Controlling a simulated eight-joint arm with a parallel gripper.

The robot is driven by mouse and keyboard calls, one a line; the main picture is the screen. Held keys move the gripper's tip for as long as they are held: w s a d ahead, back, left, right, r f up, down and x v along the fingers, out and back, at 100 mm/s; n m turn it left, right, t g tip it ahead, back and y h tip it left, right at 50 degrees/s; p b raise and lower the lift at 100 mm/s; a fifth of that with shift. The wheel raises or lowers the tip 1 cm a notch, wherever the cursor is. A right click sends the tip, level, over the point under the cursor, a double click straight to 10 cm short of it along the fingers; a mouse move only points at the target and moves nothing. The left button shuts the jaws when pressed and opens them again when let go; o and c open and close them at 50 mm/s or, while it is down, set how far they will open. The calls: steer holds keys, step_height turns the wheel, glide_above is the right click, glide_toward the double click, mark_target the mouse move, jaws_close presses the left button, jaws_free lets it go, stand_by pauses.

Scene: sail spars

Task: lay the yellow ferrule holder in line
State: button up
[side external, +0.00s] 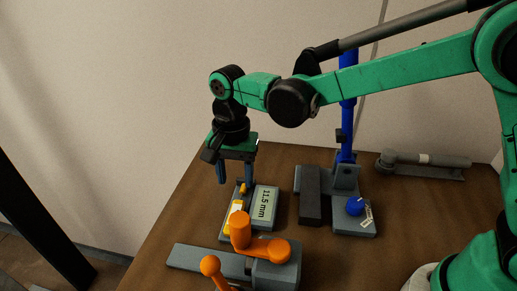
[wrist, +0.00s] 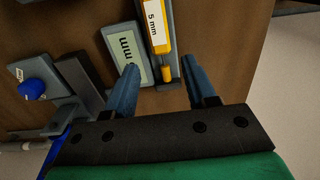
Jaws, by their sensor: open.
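The yellow ferrule holder (side external: 237,206) lies in a narrow grey tray (wrist: 174,66), near the table's left side in the side view. In the wrist view the holder (wrist: 160,36) shows a white label reading "5 mm" and a small yellow end piece. My gripper (side external: 236,182) is open above the holder's far end. In the wrist view its two blue-grey fingers (wrist: 159,66) stand on either side of the holder's end, with nothing held between them. The holder's near end is partly hidden behind an orange part in the side view.
A grey block with an "11.5 mm" display (side external: 264,204) lies right beside the tray. An orange-handled clamp (side external: 262,247) on a grey base stands in front. A dark block (side external: 311,195), a blue-knobbed stand (side external: 355,207) and a grey tool (side external: 422,161) are to the right.

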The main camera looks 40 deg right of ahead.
mark_target(237, 204)
step_height(237, 204, down, 7)
steer(key=shift+r, duration=0.15)
steer(key=shift+c, duration=0.2)
jaws_close()
steer(key=shift+r, duration=2.6)
steer(key=d, duration=0.2)
steer(key=s+d+r, duration=0.1)
steer(key=d, duration=0.4)
steer(key=shift+s+d+r, duration=0.25)
steer(key=shift+d+r, duration=0.05)
steer(key=shift+d, duration=0.05)
steer(key=s+d, duration=0.1)
steer(key=d, duration=0.1)
steer(key=s+d, duration=0.1)
steer(key=d, duration=0.1)
steer(key=s+d+r, duration=0.1)
steer(key=d, duration=0.2)
steer(key=shift+s+d, duration=0.1)
steer(key=shift+s, duration=0.2)
